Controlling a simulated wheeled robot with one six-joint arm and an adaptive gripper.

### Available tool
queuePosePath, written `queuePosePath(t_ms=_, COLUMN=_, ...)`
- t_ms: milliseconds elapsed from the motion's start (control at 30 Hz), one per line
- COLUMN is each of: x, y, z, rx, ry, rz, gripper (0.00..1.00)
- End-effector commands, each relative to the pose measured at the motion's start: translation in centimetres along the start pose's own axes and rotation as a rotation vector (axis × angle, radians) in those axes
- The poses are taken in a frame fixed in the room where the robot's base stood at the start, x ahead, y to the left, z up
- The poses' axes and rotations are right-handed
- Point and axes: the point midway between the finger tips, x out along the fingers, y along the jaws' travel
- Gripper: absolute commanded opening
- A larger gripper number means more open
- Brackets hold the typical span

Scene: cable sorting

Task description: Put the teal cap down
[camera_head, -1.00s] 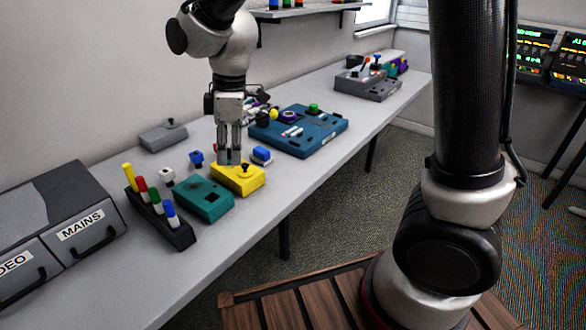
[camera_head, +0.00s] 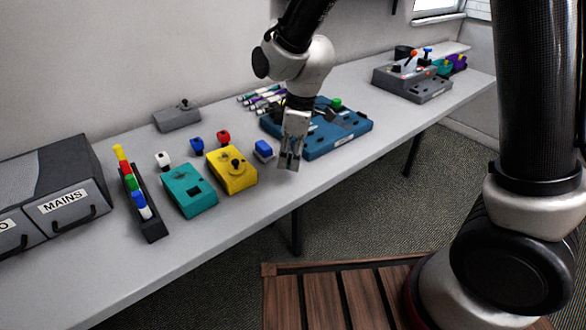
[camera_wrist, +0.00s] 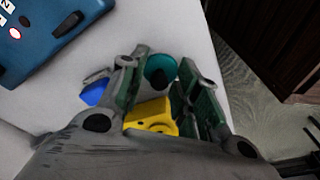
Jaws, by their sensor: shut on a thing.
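In the head view my gripper (camera_head: 288,164) points down over the front part of the table, just right of a blue cap (camera_head: 263,151). The fingers hide the teal cap there. I cannot tell whether the cap touches the tabletop.
A yellow box (camera_head: 231,172) with a black knob and a teal box (camera_head: 186,197) stand to the left. A blue panel (camera_head: 340,142) lies behind and right. A marker rack (camera_head: 152,226) is further left. The table (camera_head: 262,204) is bare near its front edge.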

Motion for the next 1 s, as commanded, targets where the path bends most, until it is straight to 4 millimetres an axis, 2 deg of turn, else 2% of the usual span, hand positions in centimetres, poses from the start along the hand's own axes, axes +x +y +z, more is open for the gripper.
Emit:
queuePosePath(t_ms=167, x=1.6, y=0.0, z=0.3, rx=-0.001, ry=-0.001, rz=-0.001, gripper=0.23)
queuePosePath(t_ms=333, x=4.0, y=0.0, z=0.6, rx=0.0, ry=-0.002, rz=-0.001, gripper=0.23)
queuePosePath(t_ms=700, x=4.5, y=0.0, z=0.7, rx=-0.001, ry=0.0, rz=0.001, gripper=0.23)
queuePosePath(t_ms=733, x=4.5, y=0.0, z=0.6, rx=-0.001, ry=0.001, rz=0.001, gripper=0.37)
queuePosePath(t_ms=833, x=4.5, y=0.0, z=0.6, rx=-0.001, ry=0.001, rz=0.001, gripper=0.54)
queuePosePath(t_ms=1000, x=4.5, y=0.0, z=0.6, rx=-0.001, ry=0.001, rz=0.001, gripper=0.54)
